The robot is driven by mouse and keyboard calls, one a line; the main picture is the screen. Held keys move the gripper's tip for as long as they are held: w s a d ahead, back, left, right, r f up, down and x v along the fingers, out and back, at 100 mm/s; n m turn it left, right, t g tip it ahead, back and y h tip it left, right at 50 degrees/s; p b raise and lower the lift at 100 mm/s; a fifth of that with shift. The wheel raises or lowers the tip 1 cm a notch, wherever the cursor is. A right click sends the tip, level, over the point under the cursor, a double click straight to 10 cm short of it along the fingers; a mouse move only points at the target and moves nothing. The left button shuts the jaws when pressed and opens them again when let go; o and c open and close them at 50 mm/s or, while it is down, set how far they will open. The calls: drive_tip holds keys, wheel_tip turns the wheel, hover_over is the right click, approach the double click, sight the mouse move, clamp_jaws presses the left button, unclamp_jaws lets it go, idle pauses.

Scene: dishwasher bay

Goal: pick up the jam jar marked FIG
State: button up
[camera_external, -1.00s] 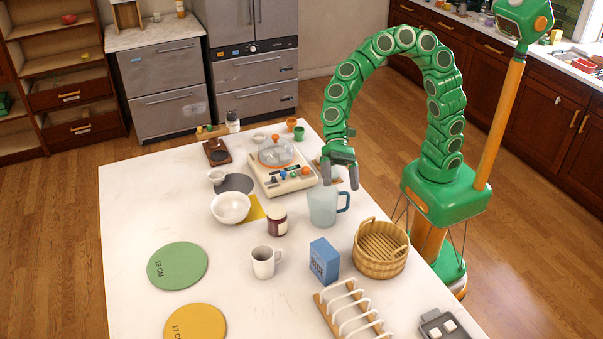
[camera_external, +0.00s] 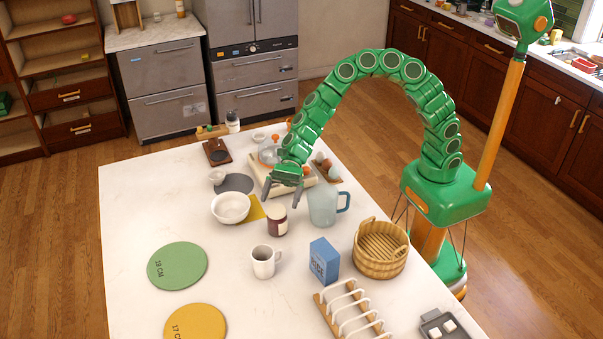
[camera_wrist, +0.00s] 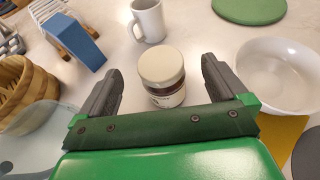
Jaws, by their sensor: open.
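The jam jar (camera_external: 278,220) stands upright on the white table, with a dark body, a pale lid and a pale label. In the wrist view the jar (camera_wrist: 162,72) is ahead of my gripper, between the lines of the two fingers; the label's word cannot be read. My gripper (camera_external: 283,193) is open and empty, above and behind the jar in the external view. In the wrist view my gripper (camera_wrist: 161,80) shows its two dark fingers well apart, one on each side of the jar.
The clear pitcher (camera_external: 323,206) is close at the jar's right, the white bowl (camera_external: 231,208) at its left. A white mug (camera_external: 264,262) and a blue box (camera_external: 324,260) stand in front. Free table lies left of the mug.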

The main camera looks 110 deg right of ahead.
sight(280, 211)
wheel_tip(280, 211, down, 5)
drive_tip(key=shift+r, duration=0.1)
drive_tip(key=shift+w+a, duration=0.35)
drive_tip(key=shift+a, duration=0.2)
drive_tip(key=shift+x, duration=0.85)
drive_tip(key=c, duration=1.5)
drive_tip(key=shift+r, duration=0.1)
